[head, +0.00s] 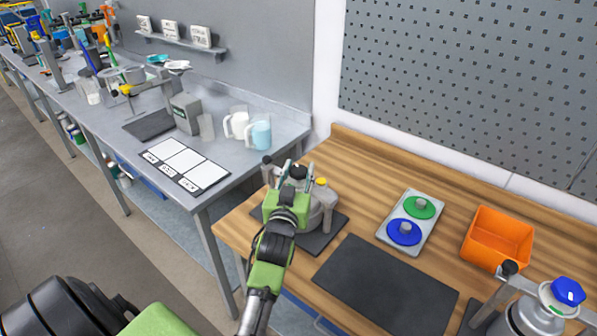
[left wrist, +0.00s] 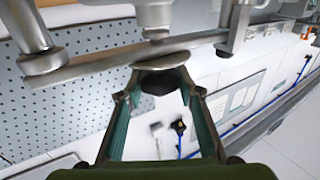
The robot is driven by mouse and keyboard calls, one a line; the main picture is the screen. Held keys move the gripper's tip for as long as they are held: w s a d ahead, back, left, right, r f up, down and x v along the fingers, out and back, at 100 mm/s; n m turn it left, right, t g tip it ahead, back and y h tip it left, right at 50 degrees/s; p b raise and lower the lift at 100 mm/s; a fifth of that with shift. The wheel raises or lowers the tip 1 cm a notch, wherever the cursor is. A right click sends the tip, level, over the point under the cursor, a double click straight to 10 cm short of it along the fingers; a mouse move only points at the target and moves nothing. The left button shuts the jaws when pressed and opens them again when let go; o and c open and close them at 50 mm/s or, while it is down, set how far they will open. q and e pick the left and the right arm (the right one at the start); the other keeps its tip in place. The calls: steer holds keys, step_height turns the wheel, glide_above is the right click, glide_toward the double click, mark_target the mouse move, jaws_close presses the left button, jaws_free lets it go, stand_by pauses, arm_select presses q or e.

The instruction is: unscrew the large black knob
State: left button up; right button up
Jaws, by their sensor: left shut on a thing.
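The large black knob (head: 299,171) is on top of the grey metal agitator (head: 323,202), which stands on a dark mat at the left of the wooden bench. My left gripper (head: 290,172) is over the agitator, with its fingers around the knob. In the left wrist view my left gripper (left wrist: 160,85) is shut on the black knob (left wrist: 158,80), which sits below a grey disc and metal bar. The gripper hides part of the agitator in the head view. My right gripper is not in view.
A tray (head: 384,236) with green and blue discs and an orange bin (head: 468,251) stand to the right. A dark mat (head: 385,284) lies empty in front. Another agitator with a blue knob (head: 568,291) is at the right. A grey bench (head: 275,135) with jugs adjoins at left.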

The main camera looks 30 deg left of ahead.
mark_target(299, 170)
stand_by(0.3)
arm_select(q)
steer(key=o, duration=1.1)
step_height(299, 170, up, 10)
steer(key=shift+f, duration=0.1)
